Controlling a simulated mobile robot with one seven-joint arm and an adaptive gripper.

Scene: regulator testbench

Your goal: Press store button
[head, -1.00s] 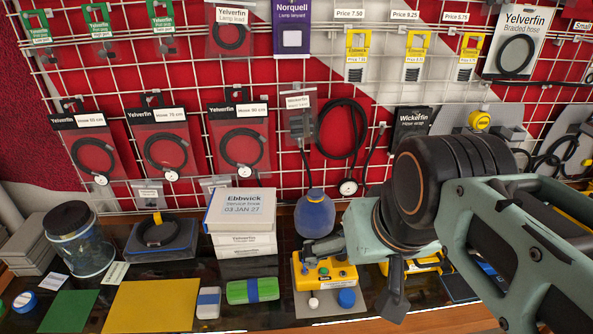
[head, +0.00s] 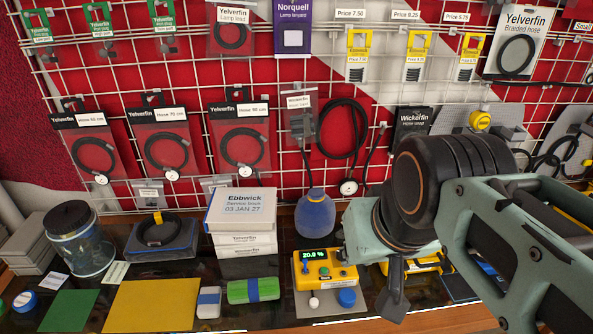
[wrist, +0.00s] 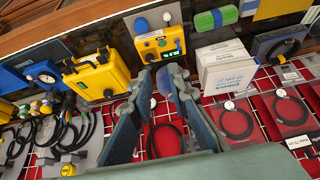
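The yellow tester box (head: 327,274) stands on the dark bench. Its lit display (head: 314,254) reads about 20.9 % in green. Small buttons (head: 323,271) sit on its face, above a label too small to read surely. In the wrist view the box (wrist: 160,46) appears upside down beyond the fingertips, with its display (wrist: 171,44) lit. My gripper (wrist: 160,76) is open and empty, its two dark fingers apart. In the head view my gripper (head: 372,272) is just right of the box, partly hidden by my wrist. I see no contact with a button.
A blue round-topped bottle (head: 315,214) stands behind the box. White boxes (head: 240,212) and a green-blue block (head: 253,290) lie to the left. A yellow case (wrist: 98,74) is close by. Hoses hang on the wire grid behind. A blue knob (head: 346,297) is in front.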

